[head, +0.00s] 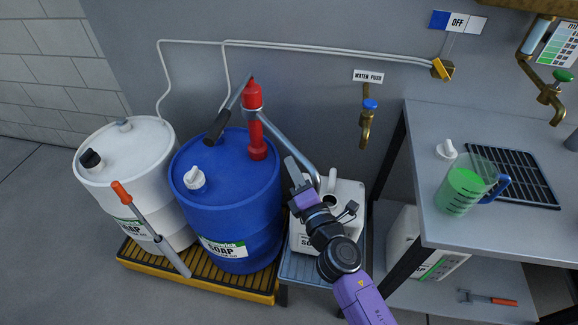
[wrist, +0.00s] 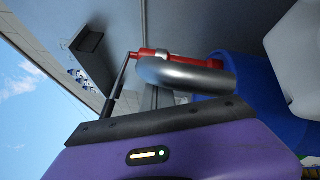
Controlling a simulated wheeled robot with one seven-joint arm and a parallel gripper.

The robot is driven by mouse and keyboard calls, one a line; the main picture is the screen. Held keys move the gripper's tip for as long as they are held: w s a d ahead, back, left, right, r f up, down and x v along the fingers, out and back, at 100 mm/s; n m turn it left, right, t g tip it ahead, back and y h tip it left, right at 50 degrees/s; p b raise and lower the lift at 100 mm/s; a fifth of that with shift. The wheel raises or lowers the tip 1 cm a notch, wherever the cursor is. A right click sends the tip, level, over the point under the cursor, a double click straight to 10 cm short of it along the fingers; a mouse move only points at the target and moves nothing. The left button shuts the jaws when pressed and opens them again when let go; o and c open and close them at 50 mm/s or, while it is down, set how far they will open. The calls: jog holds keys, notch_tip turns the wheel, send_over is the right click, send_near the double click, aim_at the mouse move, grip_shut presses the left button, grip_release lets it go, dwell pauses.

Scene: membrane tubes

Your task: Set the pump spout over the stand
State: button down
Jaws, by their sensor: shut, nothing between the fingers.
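The red hand pump (head: 254,125) stands upright in the blue drum (head: 218,190). Its silver spout (head: 286,141) slopes down to the right, its lower end above the white can (head: 350,192) in the head view. That can sits on the low grey stand (head: 300,268) right of the drum. My gripper (head: 292,168) is shut and empty, beside the spout on its left and front side in the picture. I cannot tell if it touches. In the wrist view the spout (wrist: 185,76) shows large and close, just beyond my dark finger.
A white drum (head: 125,165) stands left, sharing a yellow-edged pallet (head: 195,287) with the blue drum. An orange-handled tool (head: 148,225) leans in front. A grey bench (head: 480,230) with a green-filled jug (head: 463,190) is at right. A brass tap (head: 367,125) hangs on the wall.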

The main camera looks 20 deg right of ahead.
jog(key=d+n+y+p, duration=0.1)
jog(key=d+p, duration=0.1)
jog(key=d, duration=0.4)
jog(key=shift+w+r, duration=0.2)
jog(key=shift+w, duration=0.15)
jog(key=shift+d, duration=0.15)
jog(key=s+a+f+y+b, duration=0.1)
jog(key=s+a+f+b, duration=0.1)
jog(key=s, duration=0.9)
jog(key=shift+s+a+f+b, duration=0.15)
jog(key=shift+a+f+b, duration=0.2)
jog(key=shift+a, duration=0.3)
